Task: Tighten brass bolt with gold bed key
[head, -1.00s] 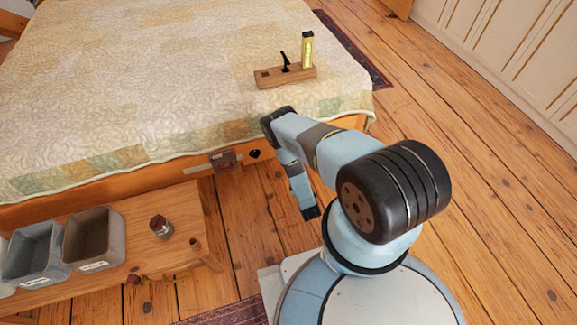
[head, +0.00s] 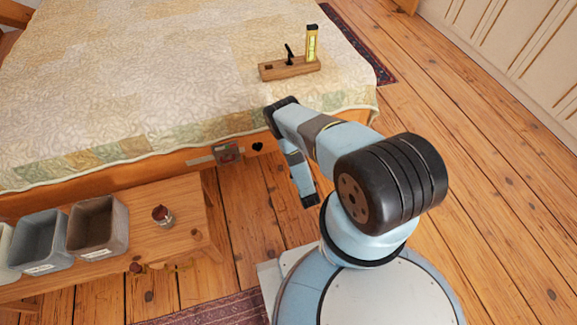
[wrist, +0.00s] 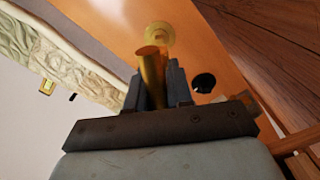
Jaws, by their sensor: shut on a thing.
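My gripper (wrist: 156,84) is shut on the gold bed key in the wrist view. The key (wrist: 151,68) shows as a gold shaft standing up between the two dark fingers. A round brass bolt (wrist: 160,33) sits on the orange wooden bed rail (wrist: 205,45), just beyond the key's end. The key's tip overlaps the lower edge of the bolt in the picture; I cannot tell whether they touch. In the head view my arm hangs beside the bed, and the fingers, key and bolt cannot be made out.
A low bench (head: 188,200) carries bins (head: 98,228) and a small jar (head: 162,215). Floor at right is clear.

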